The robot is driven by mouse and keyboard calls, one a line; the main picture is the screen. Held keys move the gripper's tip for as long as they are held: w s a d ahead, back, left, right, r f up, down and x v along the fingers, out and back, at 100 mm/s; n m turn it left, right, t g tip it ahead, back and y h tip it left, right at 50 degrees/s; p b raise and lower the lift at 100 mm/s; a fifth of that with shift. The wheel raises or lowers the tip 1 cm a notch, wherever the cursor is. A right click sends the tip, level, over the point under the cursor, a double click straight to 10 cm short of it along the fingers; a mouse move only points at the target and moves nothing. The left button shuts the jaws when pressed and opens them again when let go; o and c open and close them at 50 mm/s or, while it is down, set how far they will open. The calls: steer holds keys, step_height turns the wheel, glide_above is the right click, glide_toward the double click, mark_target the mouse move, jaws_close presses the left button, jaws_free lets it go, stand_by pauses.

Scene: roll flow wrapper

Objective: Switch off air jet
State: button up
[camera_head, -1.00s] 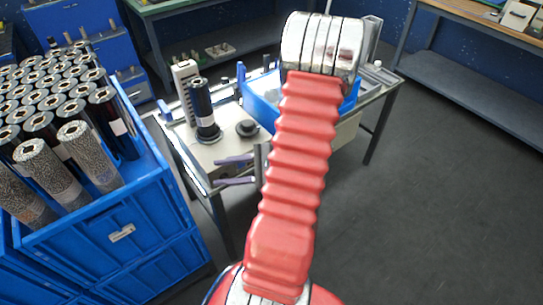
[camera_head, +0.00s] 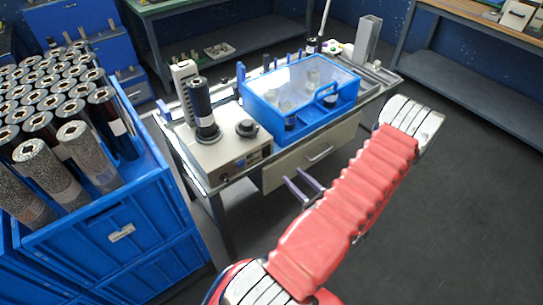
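The roll flow wrapper stands on a metal table (camera_head: 192,205). It has a blue-framed clear cover (camera_head: 262,116), shut over its middle, and a light box (camera_head: 222,158) at the left. A dark roll (camera_head: 201,102) stands upright on the box, with a dark round knob (camera_head: 246,128) beside it. Small controls on the box's front are too small to read. I cannot tell which part switches the air jet. My gripper (camera_head: 294,180) shows as two lavender fingers, apart and empty, in front of the drawer below the cover. My red-sleeved arm hides its wrist.
A blue crate (camera_head: 105,225) full of upright rolls stands at the left. A pale slotted upright piece (camera_head: 185,88) stands behind the dark roll. A small pale unit with coloured spots (camera_head: 334,47) sits at the table's far end. The floor at right is clear.

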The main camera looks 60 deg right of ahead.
mark_target(267, 151)
steer(key=shift+w, duration=0.15)
steer(key=shift+x, duration=6.8)
jaws_close()
steer(key=shift+f+t, duration=0.1)
steer(key=shift+t, duration=0.2)
steer(key=shift+f+t+h, duration=0.3)
steer(key=shift+t+h, duration=0.3)
steer(key=shift+t, duration=0.4)
